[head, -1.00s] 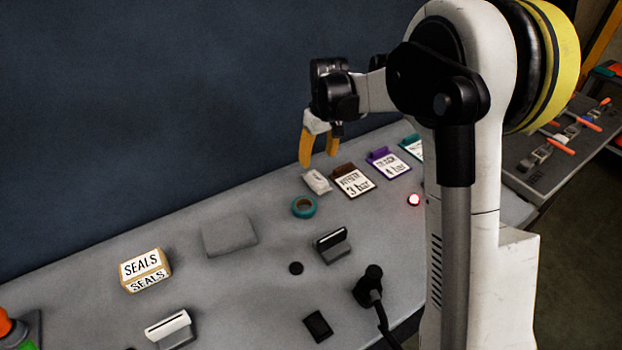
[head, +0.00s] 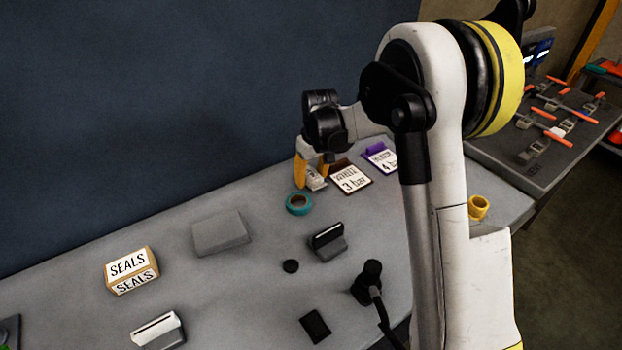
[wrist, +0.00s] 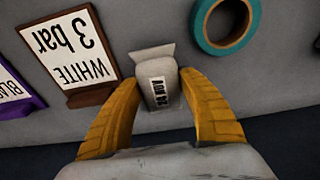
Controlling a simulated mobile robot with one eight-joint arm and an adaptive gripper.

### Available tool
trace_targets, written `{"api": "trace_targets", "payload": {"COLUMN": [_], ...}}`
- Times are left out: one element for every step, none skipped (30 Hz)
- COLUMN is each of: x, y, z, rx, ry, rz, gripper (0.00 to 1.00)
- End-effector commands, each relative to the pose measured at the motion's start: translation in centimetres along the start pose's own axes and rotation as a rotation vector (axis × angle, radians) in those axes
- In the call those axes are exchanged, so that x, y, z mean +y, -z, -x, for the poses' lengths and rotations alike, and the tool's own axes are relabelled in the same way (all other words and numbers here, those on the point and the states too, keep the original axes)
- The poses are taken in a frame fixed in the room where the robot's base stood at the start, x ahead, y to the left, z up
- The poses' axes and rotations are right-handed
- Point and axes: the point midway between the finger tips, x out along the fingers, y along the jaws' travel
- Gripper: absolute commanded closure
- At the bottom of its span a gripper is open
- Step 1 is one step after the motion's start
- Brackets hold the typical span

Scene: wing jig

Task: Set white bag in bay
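The white bag (wrist: 159,62), a small pale packet with a printed label, lies on the grey bench. In the wrist view it lies between the yellow fingers of my gripper (wrist: 160,80), which are spread with one on each side. In the head view the gripper (head: 312,178) is down at the bag (head: 316,182), and a finger partly hides it. I see no firm grip on the bag. A brown-backed card reading "WHITE 3 bar" (head: 351,179) stands beside the bag; it also shows in the wrist view (wrist: 72,45). I cannot tell which place is the bay.
A teal tape roll (head: 299,203) lies close to the bag. A purple card (head: 381,157) stands past the white card. A grey pad (head: 219,232), a black holder (head: 328,242) and a SEALS box (head: 132,270) are on the bench. A dark wall runs behind.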

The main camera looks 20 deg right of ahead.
Motion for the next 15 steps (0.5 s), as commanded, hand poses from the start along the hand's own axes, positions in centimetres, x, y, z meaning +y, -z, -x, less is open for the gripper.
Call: {"api": "trace_targets", "payload": {"x": [0.00, 0.00, 0.00, 0.00, 0.00, 0.01, 0.01, 0.01, 0.01, 0.00, 0.00, 0.00, 0.00, 0.00, 0.00], "y": [0.00, 0.00, 0.00, 0.00, 0.00, 0.00, 0.00, 0.00, 0.00, -0.01, -0.01, -0.01, 0.00, 0.00, 0.02], "z": [0.01, 0.01, 0.01, 0.01, 0.01, 0.00, 0.00, 0.01, 0.00, 0.00, 0.00, 0.00, 0.02, 0.06, 0.18], "rx": [0.000, 0.000, 0.000, 0.000, 0.000, 0.000, 0.000, 0.000, 0.000, 0.000, 0.000, 0.000, 0.000, 0.000, 0.000], "ry": [0.000, 0.000, 0.000, 0.000, 0.000, 0.000, 0.000, 0.000, 0.000, 0.000, 0.000, 0.000, 0.000, 0.000, 0.000], "rz": [0.000, 0.000, 0.000, 0.000, 0.000, 0.000, 0.000, 0.000, 0.000, 0.000, 0.000, 0.000, 0.000, 0.000, 0.000], "gripper": [0.71, 0.81, 0.86, 0.86, 0.86, 0.86, 0.86, 0.91, 0.91, 0.91, 0.91, 0.91, 0.91, 0.91, 0.91]}}
